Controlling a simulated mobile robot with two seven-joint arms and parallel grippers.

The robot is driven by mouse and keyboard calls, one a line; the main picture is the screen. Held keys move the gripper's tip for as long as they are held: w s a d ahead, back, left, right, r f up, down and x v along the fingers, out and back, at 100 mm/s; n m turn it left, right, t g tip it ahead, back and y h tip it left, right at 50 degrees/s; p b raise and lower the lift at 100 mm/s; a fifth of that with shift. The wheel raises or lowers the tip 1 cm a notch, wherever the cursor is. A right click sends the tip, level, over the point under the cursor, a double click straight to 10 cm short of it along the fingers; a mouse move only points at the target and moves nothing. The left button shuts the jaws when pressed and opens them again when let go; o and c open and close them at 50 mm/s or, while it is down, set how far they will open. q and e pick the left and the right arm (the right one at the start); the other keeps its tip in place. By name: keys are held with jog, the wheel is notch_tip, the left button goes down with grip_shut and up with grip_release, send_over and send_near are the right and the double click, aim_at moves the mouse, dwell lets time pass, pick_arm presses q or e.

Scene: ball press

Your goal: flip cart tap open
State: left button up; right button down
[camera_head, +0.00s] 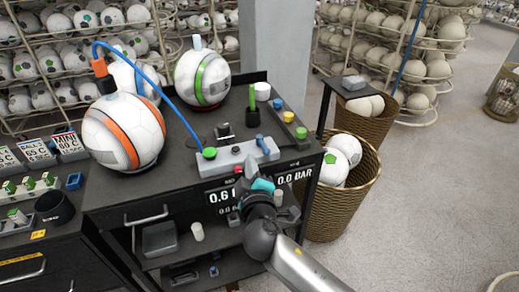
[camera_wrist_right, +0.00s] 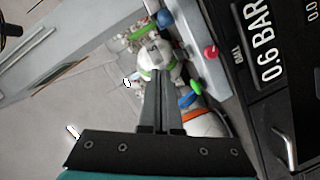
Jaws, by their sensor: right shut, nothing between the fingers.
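A grey block (camera_head: 232,160) lies along the front edge of the dark cart (camera_head: 150,193). It carries a green knob (camera_head: 209,153) at its left end, a red knob (camera_head: 239,169) on its front and a blue lever (camera_head: 262,144) near its right end, which looks like the tap. My right gripper (camera_head: 248,174) is shut and empty, just in front of the block near the red knob and below the blue lever. In the right wrist view the shut fingers (camera_wrist_right: 163,85) point toward the blue lever (camera_wrist_right: 165,18), with the red knob (camera_wrist_right: 210,52) to the right. I see no contact with the lever. My left gripper is out of view.
Displays on the cart front read 0.6 BAR (camera_head: 219,197) and 0.0 BAR (camera_head: 294,176). A blue hose (camera_head: 165,92) arches to an orange-striped ball (camera_head: 124,132). A green-striped ball (camera_head: 203,78) stands behind. A wicker basket of balls (camera_head: 336,205) stands right of the cart.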

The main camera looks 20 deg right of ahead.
aim_at(263, 145)
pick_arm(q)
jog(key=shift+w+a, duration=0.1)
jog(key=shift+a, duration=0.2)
pick_arm(e)
jog(key=shift+w+d+f, duration=0.55)
jog(key=shift+w+d, duration=0.2)
jog(key=shift+w, duration=0.5)
jog(key=shift+w+d+f, duration=0.55)
jog(key=shift+w+d, duration=0.25)
jog(key=shift+w, duration=0.5)
jog(key=shift+w+d+f, duration=0.55)
jog(key=shift+w+d, duration=0.2)
jog(key=shift+w, duration=0.5)
jog(key=shift+d, duration=0.15)
